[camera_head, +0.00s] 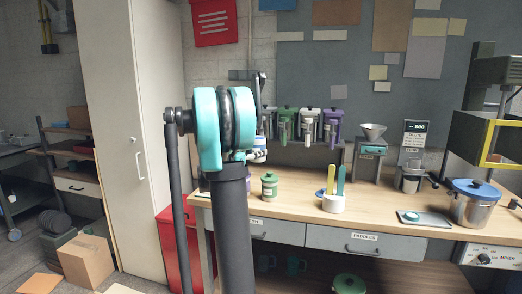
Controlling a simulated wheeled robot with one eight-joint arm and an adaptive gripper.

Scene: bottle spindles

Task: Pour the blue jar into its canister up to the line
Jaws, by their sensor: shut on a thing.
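My arm stands in front of the bench and hides most of my gripper (257,135). A small blue-and-white thing, seemingly the blue jar (259,155), shows just right of my teal arm joint, above the bench. My gripper appears shut on it; the fingers are hard to make out. Its tilt and contents cannot be told. Behind it a row of canisters stands on a raised shelf, among them a green one (285,122), a white one (308,124) and a purple one (331,126). A blue-toned canister (268,120) at the left end is partly hidden; its line cannot be seen.
A green jar (269,185) stands on the wooden bench (385,207). A white cup (333,203) with yellow and teal tools is right of it. A tray (425,218), a blue-lidded pot (474,202) and a funnel stand (370,150) are further right.

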